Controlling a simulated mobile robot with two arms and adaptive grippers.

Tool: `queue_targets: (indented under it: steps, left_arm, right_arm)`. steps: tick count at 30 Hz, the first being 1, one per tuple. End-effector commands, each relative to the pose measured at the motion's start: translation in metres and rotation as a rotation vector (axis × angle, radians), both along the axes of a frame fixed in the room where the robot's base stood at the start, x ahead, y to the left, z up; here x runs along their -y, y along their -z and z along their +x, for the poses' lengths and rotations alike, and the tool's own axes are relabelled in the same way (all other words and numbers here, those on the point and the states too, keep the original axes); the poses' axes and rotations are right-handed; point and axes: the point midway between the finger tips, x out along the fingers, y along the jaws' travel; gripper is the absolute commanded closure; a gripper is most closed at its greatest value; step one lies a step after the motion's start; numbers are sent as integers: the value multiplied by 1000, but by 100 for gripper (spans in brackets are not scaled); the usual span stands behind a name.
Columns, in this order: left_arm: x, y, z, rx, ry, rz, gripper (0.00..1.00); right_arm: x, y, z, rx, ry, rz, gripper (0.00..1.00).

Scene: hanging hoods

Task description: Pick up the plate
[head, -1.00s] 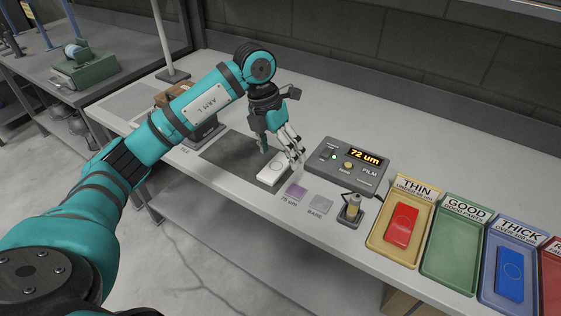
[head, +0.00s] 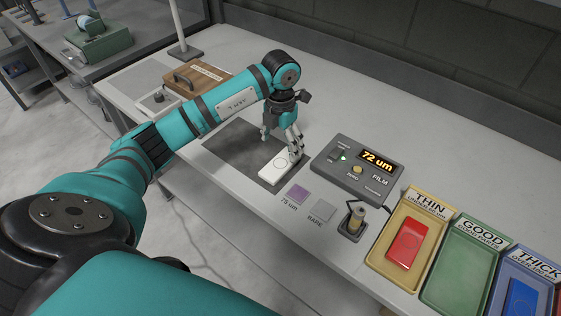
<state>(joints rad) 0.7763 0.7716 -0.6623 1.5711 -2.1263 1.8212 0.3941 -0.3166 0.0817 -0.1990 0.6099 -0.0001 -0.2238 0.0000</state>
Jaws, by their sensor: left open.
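The plate is a small white slab (head: 277,168) with a ring mark on its top. It lies at the right part of a dark grey mat (head: 226,147) on the bench. My left gripper (head: 281,150) points down over the plate's far end, with its fingers apart to either side of it. I cannot tell whether the fingertips touch the plate. My right gripper is not in view.
A film gauge (head: 341,178) reading "72 um" stands right of the plate. THIN (head: 385,258), GOOD (head: 455,290) and THICK trays lie right. A brown case (head: 192,81) stands behind my arm.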

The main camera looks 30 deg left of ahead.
Motion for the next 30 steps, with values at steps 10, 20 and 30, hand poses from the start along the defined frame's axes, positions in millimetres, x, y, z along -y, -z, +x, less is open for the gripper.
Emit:
queue_targets:
  steps: [10,20,30]
  left_arm:
    - [1,30,-1,-3,0,-2,17]
    - [0,72,-2,0,0,-1,17]
    - [0,74,-1,2,0,0,32]
  right_arm:
    - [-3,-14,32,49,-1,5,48]
    - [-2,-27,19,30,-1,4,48]
    - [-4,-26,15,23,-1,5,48]
